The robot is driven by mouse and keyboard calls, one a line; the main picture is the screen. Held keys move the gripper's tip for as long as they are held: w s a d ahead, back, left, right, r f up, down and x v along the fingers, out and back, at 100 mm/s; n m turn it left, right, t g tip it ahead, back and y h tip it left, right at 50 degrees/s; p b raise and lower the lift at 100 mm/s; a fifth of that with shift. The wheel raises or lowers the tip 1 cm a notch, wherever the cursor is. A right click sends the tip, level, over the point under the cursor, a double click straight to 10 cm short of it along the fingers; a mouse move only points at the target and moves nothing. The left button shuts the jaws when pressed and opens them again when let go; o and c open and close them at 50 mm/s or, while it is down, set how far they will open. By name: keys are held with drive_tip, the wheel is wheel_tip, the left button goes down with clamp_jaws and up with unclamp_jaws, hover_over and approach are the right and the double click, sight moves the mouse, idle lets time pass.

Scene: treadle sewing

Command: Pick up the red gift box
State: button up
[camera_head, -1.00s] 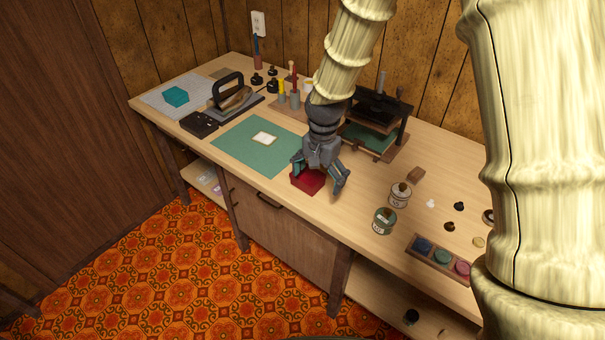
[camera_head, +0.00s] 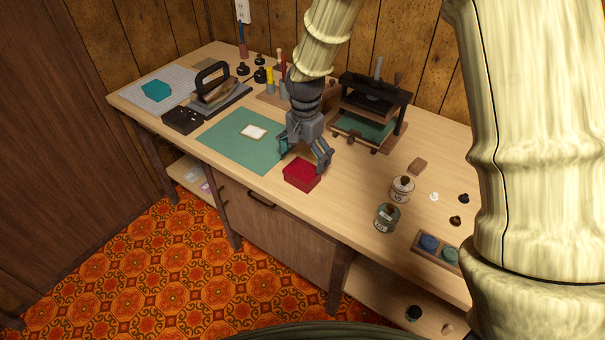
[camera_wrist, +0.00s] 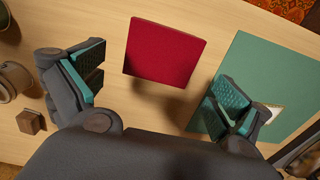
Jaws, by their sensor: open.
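The red gift box (camera_head: 301,175) sits on the wooden workbench, by its front edge and just right of the green mat. My gripper (camera_head: 304,160) is open and points down behind the box in the head view. In the wrist view, the red box (camera_wrist: 165,54) lies beyond the gap between the two spread teal-padded fingers (camera_wrist: 156,92), and neither finger touches it there. No object is between the fingers. The box's top is fully visible in the wrist view.
The green mat (camera_head: 235,148) with a white card (camera_head: 254,132) lies left of the box. A black press (camera_head: 370,113) stands behind. Jars (camera_head: 387,218) and a paint tray (camera_head: 437,251) are to the right. Bare bench lies between box and jars.

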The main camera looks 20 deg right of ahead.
sight(303, 170)
drive_tip(key=shift+s+a+f, duration=0.2)
drive_tip(key=shift+s+f, duration=0.05)
drive_tip(key=shift+f, duration=0.3)
drive_tip(key=shift+s+a+f+p, duration=0.1)
drive_tip(key=shift+f+p, duration=0.1)
drive_tip(key=shift+f, duration=0.8)
drive_tip(key=shift+a+f+p, duration=0.1)
drive_tip(key=shift+f+p, duration=0.05)
drive_tip(key=shift+f, duration=0.85)
drive_tip(key=c, duration=1)
